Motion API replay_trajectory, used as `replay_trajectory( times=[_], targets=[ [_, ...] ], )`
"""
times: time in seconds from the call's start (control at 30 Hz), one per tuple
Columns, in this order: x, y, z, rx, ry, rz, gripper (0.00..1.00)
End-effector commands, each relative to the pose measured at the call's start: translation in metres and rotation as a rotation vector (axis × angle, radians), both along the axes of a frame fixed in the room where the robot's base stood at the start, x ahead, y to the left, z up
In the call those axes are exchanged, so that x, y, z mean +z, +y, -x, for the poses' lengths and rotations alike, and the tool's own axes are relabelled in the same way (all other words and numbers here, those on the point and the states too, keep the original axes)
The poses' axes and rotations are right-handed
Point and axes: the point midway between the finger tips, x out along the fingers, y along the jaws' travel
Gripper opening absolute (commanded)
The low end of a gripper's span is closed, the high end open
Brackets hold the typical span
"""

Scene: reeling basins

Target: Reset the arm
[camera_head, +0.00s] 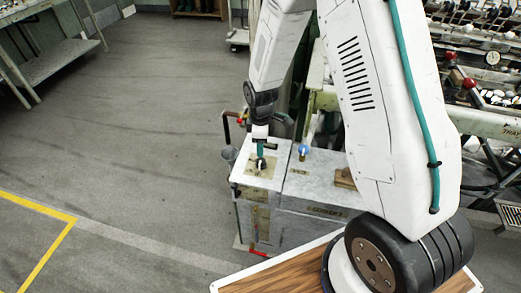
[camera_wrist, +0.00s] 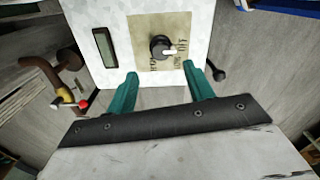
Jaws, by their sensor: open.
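My gripper (camera_wrist: 163,92) shows in the wrist view with its two teal fingers spread apart, open and empty. Between and beyond the fingertips is a black rotary knob (camera_wrist: 162,48) with a pale pointer, on a tan plate (camera_wrist: 143,28) with printed lettering, partly unreadable. The knob appears apart from the fingers. In the head view my gripper (camera_head: 261,150) is small, at the end of my white arm, over the top of a grey-white cabinet (camera_head: 312,186). My arm hides part of the cabinet's right side.
A small dark display (camera_wrist: 104,47) sits left of the knob. A pipe with a red-tipped valve (camera_wrist: 75,102) is at the left. Reeling machinery (camera_head: 485,95) stands at the right and a metal table (camera_head: 60,62) at the upper left. The grey floor (camera_head: 140,130) between is clear.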

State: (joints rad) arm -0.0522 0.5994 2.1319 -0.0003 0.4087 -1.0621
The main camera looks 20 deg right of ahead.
Motion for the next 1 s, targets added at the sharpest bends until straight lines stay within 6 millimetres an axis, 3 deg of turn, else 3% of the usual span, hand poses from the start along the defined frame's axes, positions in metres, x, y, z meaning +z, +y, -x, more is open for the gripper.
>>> replay_trajectory(
  times=[0.67, 0.8, 1.0],
  targets=[
    [0.003, 0.0, 0.005, -0.065, 0.024, 0.001, 0.52],
    [0.005, -0.002, 0.042, -0.235, 0.149, 0.026, 0.52],
    [0.065, -0.007, 0.084, -0.473, 0.231, 0.068, 0.52]
  ],
)
